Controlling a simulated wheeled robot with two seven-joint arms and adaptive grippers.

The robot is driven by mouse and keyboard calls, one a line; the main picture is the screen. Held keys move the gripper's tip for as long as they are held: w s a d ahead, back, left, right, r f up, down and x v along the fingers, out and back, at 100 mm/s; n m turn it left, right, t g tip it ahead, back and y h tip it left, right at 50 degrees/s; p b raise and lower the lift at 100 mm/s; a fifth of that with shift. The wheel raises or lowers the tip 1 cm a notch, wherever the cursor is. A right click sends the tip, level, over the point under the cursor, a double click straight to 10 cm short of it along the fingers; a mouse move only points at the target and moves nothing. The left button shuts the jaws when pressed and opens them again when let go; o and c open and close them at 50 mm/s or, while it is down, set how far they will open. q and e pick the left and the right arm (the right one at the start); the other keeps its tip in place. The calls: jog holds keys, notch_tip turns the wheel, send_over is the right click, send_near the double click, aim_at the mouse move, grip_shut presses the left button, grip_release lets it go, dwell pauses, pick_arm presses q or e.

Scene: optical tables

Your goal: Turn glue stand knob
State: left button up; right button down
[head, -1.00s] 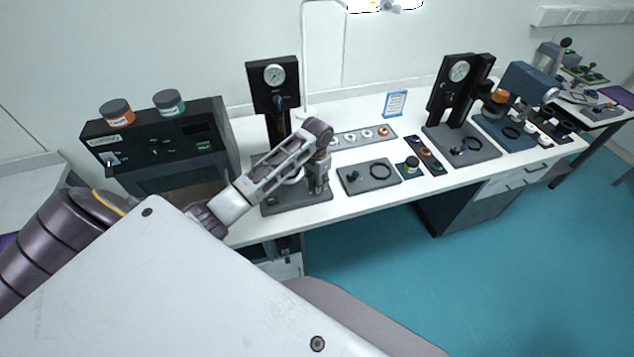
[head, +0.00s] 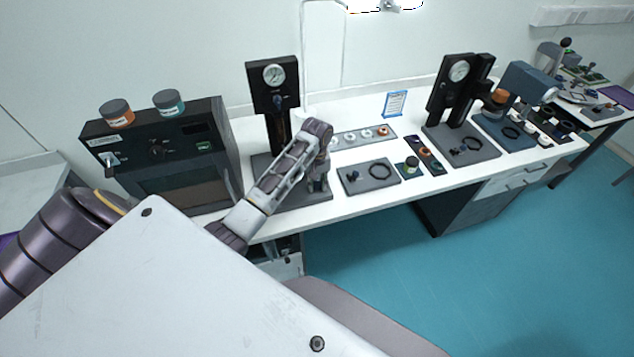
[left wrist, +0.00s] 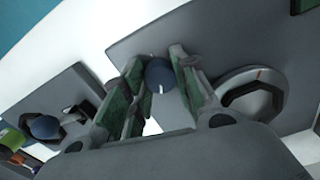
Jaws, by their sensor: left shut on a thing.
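The glue stand has a black column with a round gauge (head: 274,75) at its top and a dark grey base (head: 262,163) on the white table. My left gripper (head: 319,187) is low over the front right of that base. In the left wrist view, its green-padded fingers (left wrist: 160,95) are shut on a dark blue round knob (left wrist: 160,75) with a short white mark. The knob stands at the base's edge, beside a round metal seat (left wrist: 252,95) with a dark middle. In the head view my gripper hides the knob. My right gripper is not in view.
A black oven-like unit (head: 160,155) with two jars on top stands left. A strip of small parts (head: 350,138) lies behind. A second gauge stand (head: 459,71) is farther right.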

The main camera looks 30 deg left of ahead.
aim_at(317, 182)
pick_arm(q)
jog(key=n, duration=0.4)
dwell(0.4)
jog(key=o, duration=1)
jog(key=shift+r, duration=0.1)
jog(key=shift+w+r, duration=0.15)
jog(key=shift+r, duration=5.75)
